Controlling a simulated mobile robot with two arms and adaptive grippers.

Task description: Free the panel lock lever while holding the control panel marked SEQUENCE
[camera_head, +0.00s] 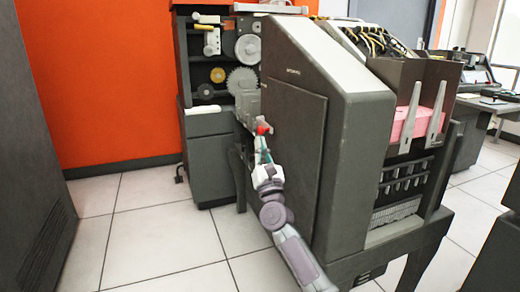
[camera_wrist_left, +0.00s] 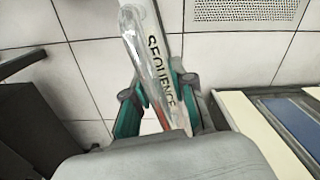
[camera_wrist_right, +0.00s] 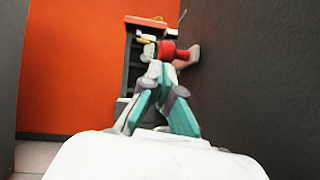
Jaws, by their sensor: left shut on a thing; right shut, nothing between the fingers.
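The control panel marked SEQUENCE (camera_wrist_left: 162,68) is a narrow pale strip with black lettering, seen in the left wrist view. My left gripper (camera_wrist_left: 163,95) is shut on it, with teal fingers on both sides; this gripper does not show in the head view. A lever with a red knob (camera_wrist_right: 168,50), which I take for the panel lock lever, sticks out from the dark side of the machine; the knob also shows in the head view (camera_head: 262,128). My right gripper (camera_head: 262,148) is shut and empty right at the knob. Its fingertips (camera_wrist_right: 160,75) overlap the lever, so touching is unclear.
The large grey card machine (camera_head: 295,130) stands close beside my right arm. Behind it is a dark cabinet with gears (camera_head: 242,80) against an orange wall (camera_head: 95,80). Tiled floor (camera_head: 150,235) is clear to the left, up to a dark cabinet (camera_head: 30,170).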

